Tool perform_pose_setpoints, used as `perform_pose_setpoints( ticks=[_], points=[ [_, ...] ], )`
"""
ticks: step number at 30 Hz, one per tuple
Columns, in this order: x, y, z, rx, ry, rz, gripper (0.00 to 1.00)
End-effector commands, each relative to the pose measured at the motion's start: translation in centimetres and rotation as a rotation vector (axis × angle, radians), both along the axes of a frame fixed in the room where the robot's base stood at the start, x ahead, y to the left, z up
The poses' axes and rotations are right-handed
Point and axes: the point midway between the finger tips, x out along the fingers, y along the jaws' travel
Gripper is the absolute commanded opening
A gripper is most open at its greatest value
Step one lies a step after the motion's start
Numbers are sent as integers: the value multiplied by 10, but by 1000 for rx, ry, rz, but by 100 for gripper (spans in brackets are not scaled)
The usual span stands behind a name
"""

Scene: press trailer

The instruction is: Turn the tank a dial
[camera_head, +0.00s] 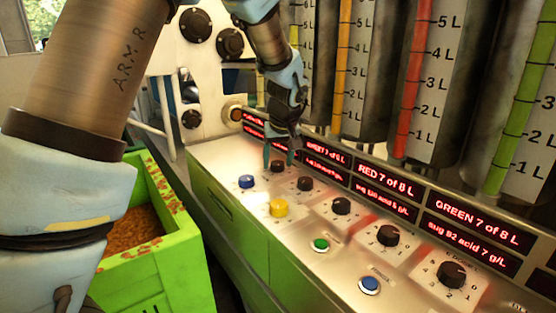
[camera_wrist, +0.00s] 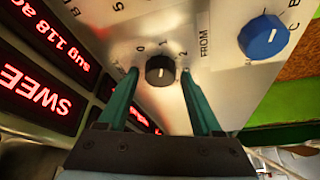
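A small black dial (camera_wrist: 160,70) sits on the pale metal panel, centred between my fingers in the wrist view. The marks 0, 1 and 2 are printed around it, and its short white line appears to point towards 1. In the head view this black dial (camera_head: 278,166) is at the far end of the row, partly behind my fingers. I cannot read a tank letter beside it. My gripper (camera_wrist: 158,80) is open, with one green finger on each side of the dial. Gaps show between fingers and dial, though contact is hard to judge.
A blue dial (camera_wrist: 262,37) marked FROM is close to my gripper. More black dials (camera_head: 341,206), a yellow button (camera_head: 278,208), a green button (camera_head: 321,245) and a blue button (camera_head: 370,285) line the panel. Red-lettered displays (camera_head: 383,191) stand behind. A green crate (camera_head: 180,262) is at left.

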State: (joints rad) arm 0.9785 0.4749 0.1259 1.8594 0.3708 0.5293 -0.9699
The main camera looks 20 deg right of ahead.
Motion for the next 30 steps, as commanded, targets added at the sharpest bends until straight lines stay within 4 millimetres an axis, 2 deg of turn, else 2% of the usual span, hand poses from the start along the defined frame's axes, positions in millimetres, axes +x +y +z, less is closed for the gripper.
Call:
perform_pose_setpoints(
  ticks=[2,17,30],
  points=[
    [0,0,0,0,0,0,56],
    [0,0,0,0,0,0,0],
    [0,1,1,0,1,-76,0]
  ],
)
